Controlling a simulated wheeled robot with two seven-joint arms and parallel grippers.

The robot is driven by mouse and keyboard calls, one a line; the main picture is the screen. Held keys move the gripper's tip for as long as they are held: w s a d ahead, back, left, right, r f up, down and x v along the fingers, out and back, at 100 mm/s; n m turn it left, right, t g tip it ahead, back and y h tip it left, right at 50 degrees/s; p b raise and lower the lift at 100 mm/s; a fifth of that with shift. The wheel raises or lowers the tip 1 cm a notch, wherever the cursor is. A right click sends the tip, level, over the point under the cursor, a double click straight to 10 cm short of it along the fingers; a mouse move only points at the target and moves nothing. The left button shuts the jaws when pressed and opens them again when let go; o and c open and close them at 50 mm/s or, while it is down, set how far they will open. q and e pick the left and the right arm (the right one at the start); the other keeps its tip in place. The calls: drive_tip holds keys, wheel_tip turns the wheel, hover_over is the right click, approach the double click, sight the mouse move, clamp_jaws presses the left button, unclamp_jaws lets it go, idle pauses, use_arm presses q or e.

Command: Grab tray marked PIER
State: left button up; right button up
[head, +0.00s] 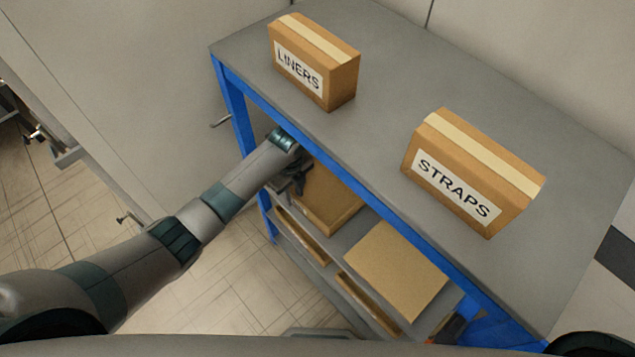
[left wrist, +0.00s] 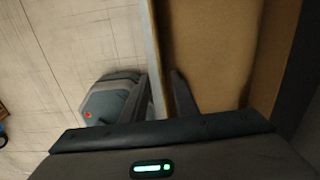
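My left gripper (head: 297,178) reaches under the tabletop to the left end of a brown tray (head: 345,221) on the rack's shelf. In the left wrist view, a thin wall of this tray (left wrist: 154,45) runs between the gripper's fingers (left wrist: 162,90). One dark finger is inside over the brown floor and the other appears outside. Whether they press on the wall is not clear. A second tan tray or box (head: 395,270) lies to the right on the shelf. No PIER mark is readable, so I cannot tell which one bears it. My right gripper is not in view.
The grey tabletop (head: 370,150) of the blue-framed rack overhangs the shelf. Cartons marked LINERS (head: 313,62) and STRAPS (head: 472,170) stand on it. A blue post (head: 232,105) is close to my left forearm. Open tiled floor (head: 235,280) lies in front.

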use_arm(q)
drive_tip(key=shift+w+f+p, duration=0.15)
drive_tip(key=shift+f+p, duration=0.2)
drive_tip(key=shift+f, duration=1.3)
clamp_jaws()
